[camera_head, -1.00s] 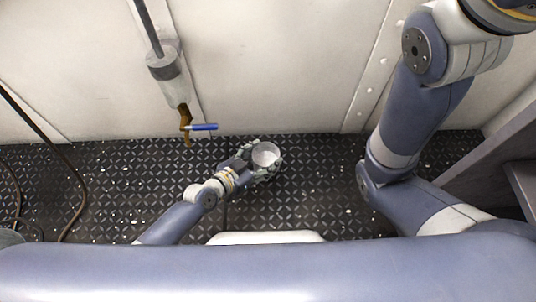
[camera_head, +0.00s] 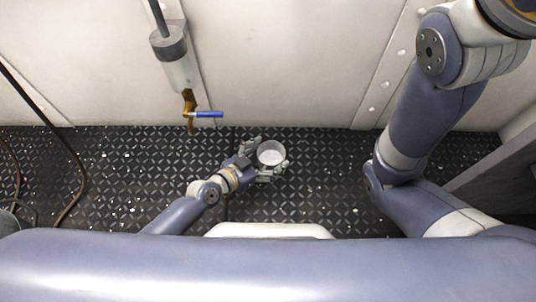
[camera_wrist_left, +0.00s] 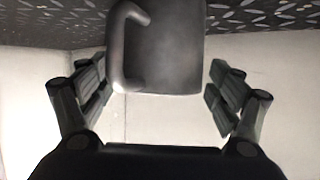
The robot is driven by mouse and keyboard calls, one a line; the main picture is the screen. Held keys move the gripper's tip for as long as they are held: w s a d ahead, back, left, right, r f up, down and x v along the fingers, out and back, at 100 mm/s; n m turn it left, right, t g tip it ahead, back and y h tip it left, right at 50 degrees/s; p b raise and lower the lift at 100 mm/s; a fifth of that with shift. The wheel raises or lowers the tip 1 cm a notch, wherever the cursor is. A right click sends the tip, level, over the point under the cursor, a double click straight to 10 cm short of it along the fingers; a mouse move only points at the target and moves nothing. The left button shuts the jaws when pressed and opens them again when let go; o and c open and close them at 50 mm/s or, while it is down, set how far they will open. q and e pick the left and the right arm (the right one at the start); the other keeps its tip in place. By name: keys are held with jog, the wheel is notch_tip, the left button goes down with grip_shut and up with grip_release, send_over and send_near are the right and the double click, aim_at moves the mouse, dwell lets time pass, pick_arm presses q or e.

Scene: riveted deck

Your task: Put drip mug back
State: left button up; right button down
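The drip mug (camera_head: 271,153) is pale inside and upright, open side up, over the dark deck, right of the tap (camera_head: 190,108). Its grey side and handle fill the upper middle of the left wrist view (camera_wrist_left: 165,50); its base is cut off, so contact with the deck cannot be seen. My left gripper (camera_head: 266,160) is open, with one finger on each side of the mug. In the left wrist view its fingers (camera_wrist_left: 158,94) stand clear of the mug, with gaps on both sides. My right gripper is out of view.
The tap has a blue lever (camera_head: 209,114) and hangs from a grey pipe fitting on the pale wall (camera_head: 290,60). Dark hoses (camera_head: 75,165) run down at the left. A grey shelf-like unit (camera_head: 500,170) stands at the right. The deck around the mug is clear.

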pick_arm(q)
jog(key=shift+r, duration=0.15)
jog(key=shift+s+a+r+p, duration=0.15)
jog(key=shift+s+a+p, duration=0.05)
jog(key=shift+p, duration=0.15)
jog(key=p+v, duration=0.3)
jog(key=v, duration=0.8)
jog(key=shift+a+r, duration=0.1)
